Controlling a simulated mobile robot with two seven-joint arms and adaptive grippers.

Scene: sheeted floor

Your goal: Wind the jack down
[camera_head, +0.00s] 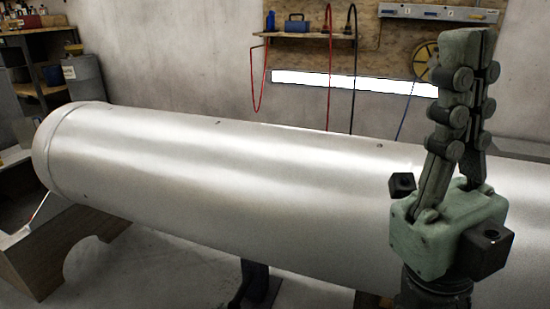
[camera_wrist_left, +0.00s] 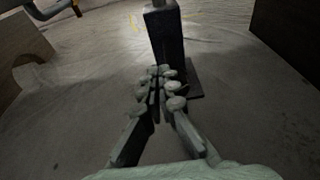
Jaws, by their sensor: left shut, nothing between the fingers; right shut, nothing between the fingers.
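The jack shows in the left wrist view as a dark upright post (camera_wrist_left: 167,42) with a lighter rod at its top and a flat plate at its foot on the floor. In the head view a dark post (camera_head: 254,280), seemingly the jack, stands under a long silver cylinder (camera_head: 230,190), which hides its upper part. My left gripper (camera_wrist_left: 158,75) is shut and empty in the left wrist view, its fingertips in front of the post; I cannot tell whether they touch it. My right gripper (camera_head: 468,45) is shut and empty, pointing up in front of the cylinder's right part.
A wooden cradle (camera_head: 40,255) stands under the cylinder's left end. Wooden blocks flank the post in the left wrist view, at left (camera_wrist_left: 22,48) and right (camera_wrist_left: 285,35). A shelf (camera_head: 300,36) with hanging hoses is on the back wall.

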